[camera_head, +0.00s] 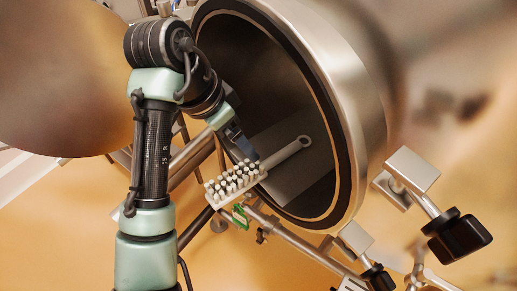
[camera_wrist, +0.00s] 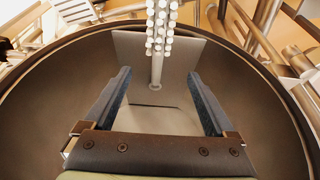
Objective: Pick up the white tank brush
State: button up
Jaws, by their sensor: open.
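The white tank brush (camera_head: 236,182) lies across the lower rim of the round hopper opening, bristles up. Its bristle head juts out at the front and its handle points into the opening, ending in a ring. In the wrist view the brush (camera_wrist: 157,68) runs up the middle, with the bristles at the top edge and partly cut off. My gripper (camera_head: 249,155) is open just above the brush, near where head and handle meet. In the wrist view its two dark fingers (camera_wrist: 159,74) stand apart on either side of the handle, not visibly touching it. Exact height is unclear.
A flat grey plate (camera_head: 312,186) lies inside the opening under the handle. Clamps with black knobs (camera_head: 458,236) stand at the lower right, and a tube frame (camera_head: 300,243) runs below the rim.

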aim_at(259, 162)
jog(key=shift+s+d+f+b, duration=0.2)
jog(key=shift+d+f+b, duration=0.1)
jog(key=shift+f, duration=0.35)
jog(key=shift+s+d+f+b, duration=0.15)
jog(key=shift+s+d+f, duration=0.1)
jog(key=shift+f, duration=0.35)
jog(key=x, duration=0.4)
jog(key=shift+w+a+r+p, duration=0.1)
jog(key=shift+w+p, duration=0.25)
jog(key=shift+w, duration=0.05)
jog(key=shift+f+p, duration=0.3)
jog(key=shift+f, duration=0.05)
jog(key=x, duration=0.1)
jog(key=p+x, duration=0.1)
jog(key=x, duration=0.3)
jog(key=shift+w+d+r+p, duration=0.1)
jog(key=shift+w+d+p, duration=0.1)
jog(key=shift+w+p, duration=0.2)
jog(key=shift+r, duration=0.1)
grip_shut()
